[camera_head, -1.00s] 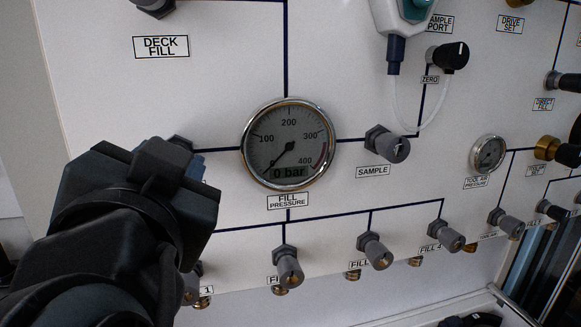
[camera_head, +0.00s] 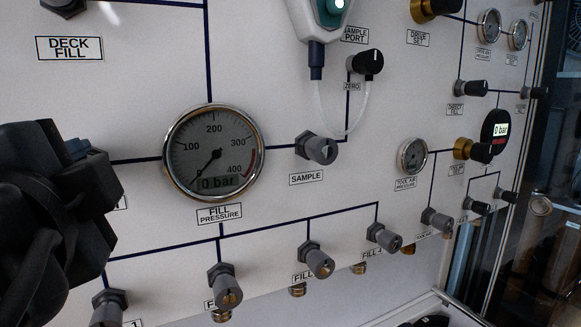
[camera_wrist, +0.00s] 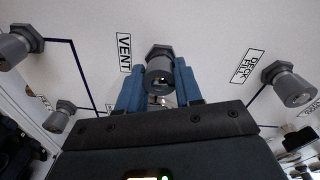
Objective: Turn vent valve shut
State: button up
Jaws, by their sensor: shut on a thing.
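The vent valve (camera_wrist: 160,63) is a grey round knob on a hex base, with the VENT label (camera_wrist: 124,52) beside it in the wrist view. My gripper (camera_wrist: 159,86) has its two blue fingers on either side of this knob, shut on it. In the head view my dark arm and wrist fill the left edge and hide the vent valve. The fill pressure gauge (camera_head: 213,152) has its needle at the low end and shows 0 bar.
The deck fill valve (camera_wrist: 290,86) stands to the right of my gripper in the wrist view. In the head view the sample valve (camera_head: 318,148), several fill valves such as one at lower middle (camera_head: 318,261), and a hose (camera_head: 338,131) stick out from the white panel.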

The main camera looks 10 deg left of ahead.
dwell(0.6)
jog(key=o, duration=1)
jog(key=shift+o, duration=0.2)
